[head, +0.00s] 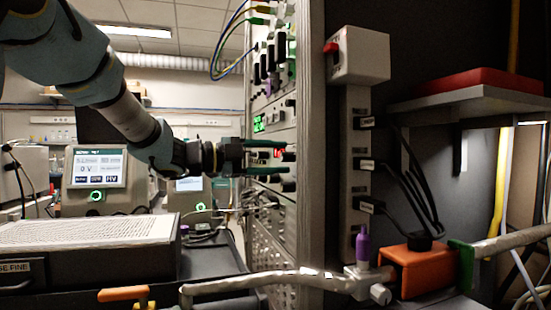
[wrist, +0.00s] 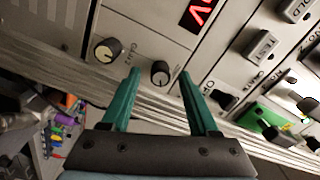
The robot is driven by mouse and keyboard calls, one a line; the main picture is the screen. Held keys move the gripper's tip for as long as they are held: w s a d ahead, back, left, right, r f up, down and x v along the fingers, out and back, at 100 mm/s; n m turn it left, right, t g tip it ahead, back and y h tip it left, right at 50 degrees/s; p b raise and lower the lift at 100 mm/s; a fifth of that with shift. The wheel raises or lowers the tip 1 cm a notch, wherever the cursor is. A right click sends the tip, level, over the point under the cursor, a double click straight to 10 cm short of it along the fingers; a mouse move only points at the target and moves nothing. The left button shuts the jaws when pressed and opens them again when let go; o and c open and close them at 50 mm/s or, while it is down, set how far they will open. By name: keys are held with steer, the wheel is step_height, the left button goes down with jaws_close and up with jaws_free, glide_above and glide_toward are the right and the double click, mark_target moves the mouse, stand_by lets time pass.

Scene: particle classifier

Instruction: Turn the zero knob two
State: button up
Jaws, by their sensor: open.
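In the wrist view, two dark round knobs with light pointer marks sit on a pale panel. One knob (wrist: 160,72) appears between the tips of my gripper (wrist: 158,74), and the other knob (wrist: 108,49) is to its left, outside the fingers. I cannot read which one is zero knob two, and contact is not clear. The green fingers are apart and hold nothing. In the head view, my gripper (head: 284,158) is at the front of the tall instrument rack (head: 311,120); the knobs are not clear there.
A red digit display (wrist: 201,12) is above the knobs in the wrist view, with several switches (wrist: 262,45) to the right. In the head view, a grey pipe (head: 270,281) crosses low in front of the rack, and a black box (head: 90,262) stands at the left.

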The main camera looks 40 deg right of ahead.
steer(key=v, duration=1)
steer(key=shift+w+a+b, duration=0.15)
steer(key=shift+a+b, duration=0.25)
